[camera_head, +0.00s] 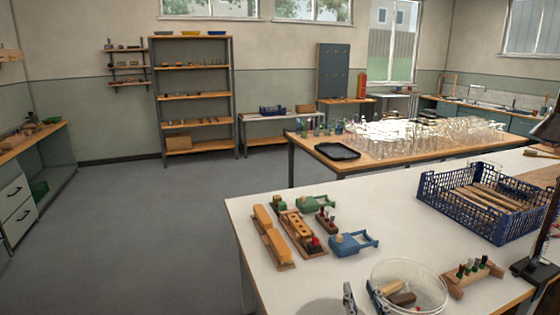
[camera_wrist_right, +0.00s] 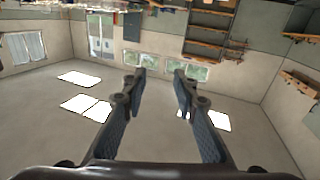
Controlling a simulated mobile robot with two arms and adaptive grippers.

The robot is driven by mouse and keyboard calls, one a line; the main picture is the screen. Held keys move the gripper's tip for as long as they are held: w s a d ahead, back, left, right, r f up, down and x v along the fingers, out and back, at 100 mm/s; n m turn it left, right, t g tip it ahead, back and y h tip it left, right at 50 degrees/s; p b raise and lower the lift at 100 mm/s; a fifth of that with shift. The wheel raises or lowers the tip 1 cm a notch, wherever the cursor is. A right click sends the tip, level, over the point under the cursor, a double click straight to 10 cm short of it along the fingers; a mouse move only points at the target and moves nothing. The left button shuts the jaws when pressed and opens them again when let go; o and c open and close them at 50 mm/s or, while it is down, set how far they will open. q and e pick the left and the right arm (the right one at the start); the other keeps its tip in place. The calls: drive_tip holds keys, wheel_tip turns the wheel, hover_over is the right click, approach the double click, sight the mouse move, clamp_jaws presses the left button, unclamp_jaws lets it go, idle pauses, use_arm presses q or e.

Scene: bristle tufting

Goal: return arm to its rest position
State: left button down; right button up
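My right gripper (camera_head: 360,297) shows at the bottom edge of the head view, in front of the white table and beside the clear round bowl (camera_head: 412,278). Only its finger ends show there. In the right wrist view my right gripper (camera_wrist_right: 159,76) has two dark fingers standing apart with nothing between them. That view sees the room upside down, with walls, windows and shelving, and no table surface close to the fingertips. My left gripper is in neither view.
A dark stand (camera_head: 533,268) is at the right. Floor at left (camera_head: 130,230) is clear.

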drive_tip(key=s+d+f+m+g+h, duration=0.1)
drive_tip(key=s+d+f+g, duration=0.1)
drive_tip(key=s+f+g, duration=0.45)
drive_tip(key=s+d+f+g+h, duration=0.1)
drive_tip(key=s+d+f, duration=0.25)
drive_tip(key=f, duration=0.65)
drive_tip(key=s+a+f+n+g+y, duration=0.1)
drive_tip(key=s+f+g, duration=0.25)
drive_tip(key=s, duration=0.55)
drive_tip(key=s+a+f+n+g+y, duration=0.1)
drive_tip(key=s+f+g, duration=0.2)
drive_tip(key=s+f, duration=0.35)
drive_tip(key=s+f+g, duration=0.1)
drive_tip(key=s+f, duration=0.1)
drive_tip(key=f, duration=1.1)
drive_tip(key=s+f+g, duration=0.1)
drive_tip(key=s+f, duration=0.1)
drive_tip(key=f, duration=1.1)
drive_tip(key=s+d+f+g, duration=0.1)
drive_tip(key=s+d+f, duration=0.2)
drive_tip(key=s+f, duration=1.2)
drive_tip(key=shift+s+d+f+h, duration=0.15)
drive_tip(key=shift+s+h, duration=0.15)
drive_tip(key=shift+s, duration=0.75)
